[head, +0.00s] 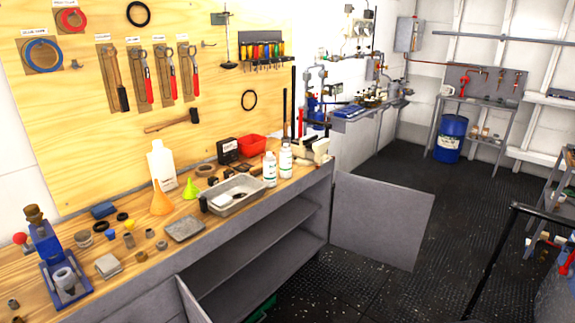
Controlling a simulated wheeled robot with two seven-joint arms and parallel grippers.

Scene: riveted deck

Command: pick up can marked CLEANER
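I cannot make out a can marked CLEANER; labels are too small to read. Two white labelled containers stand upright side by side on the wooden bench (215,205): a left one (270,169) and a right one (286,159). They are just right of a grey metal tray (236,194). A larger white jug (161,166) stands further left, against the pegboard. A blue drum (451,139) with a white label sits under the far table. Neither of my grippers is in view.
A yellow funnel (161,200), a red bin (252,146) and a blue press (60,260) share the bench. An open cabinet door (381,218) juts out over the floor. The dark floor (450,205) beyond it is clear. A black rail (493,258) stands at right.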

